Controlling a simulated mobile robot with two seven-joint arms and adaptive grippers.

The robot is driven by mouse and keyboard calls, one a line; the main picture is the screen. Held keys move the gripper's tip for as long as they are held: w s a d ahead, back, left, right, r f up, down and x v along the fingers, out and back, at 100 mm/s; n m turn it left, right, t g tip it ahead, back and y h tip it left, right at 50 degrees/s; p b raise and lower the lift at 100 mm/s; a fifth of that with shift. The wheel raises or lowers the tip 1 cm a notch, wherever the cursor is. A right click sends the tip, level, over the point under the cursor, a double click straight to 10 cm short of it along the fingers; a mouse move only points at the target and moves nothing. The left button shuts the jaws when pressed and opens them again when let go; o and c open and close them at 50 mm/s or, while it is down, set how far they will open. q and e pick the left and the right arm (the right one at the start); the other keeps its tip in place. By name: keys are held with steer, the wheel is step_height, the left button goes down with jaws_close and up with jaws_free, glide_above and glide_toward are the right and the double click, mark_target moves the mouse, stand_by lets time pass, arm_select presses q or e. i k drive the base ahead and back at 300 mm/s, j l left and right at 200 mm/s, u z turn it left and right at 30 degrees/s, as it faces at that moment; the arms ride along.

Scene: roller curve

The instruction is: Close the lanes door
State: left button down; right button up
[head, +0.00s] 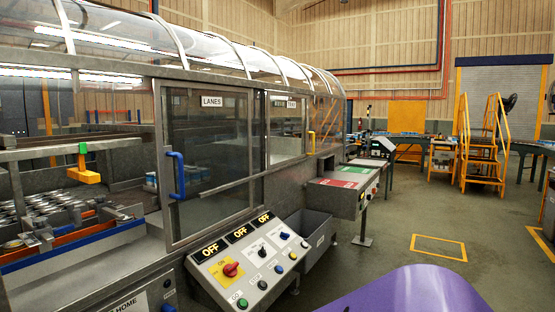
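The lanes door (215,140) is a dark-tinted, metal-framed panel with a white "LANES" label (211,101) near its top. It stands on the near side of the long machine enclosure. A blue handle (177,175) is on its left edge. To the left of the door, the bay is uncovered, and the machine's inside shows, with metal rollers or cans (45,205) and an orange and blue rail. The door appears slid to the right of this opening. Neither of my grippers is in view, and nothing touches the handle.
A sloped control panel (250,262) with knobs and "OFF" displays juts out below the door. A grey bin (308,228) and another console (340,190) stand to its right. A purple curved surface (415,292) fills the bottom right. Floor beyond is open, with yellow stairs (484,150) farther back.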

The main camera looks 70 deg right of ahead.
mark_target(165, 154)
steer(key=z, duration=1.75)
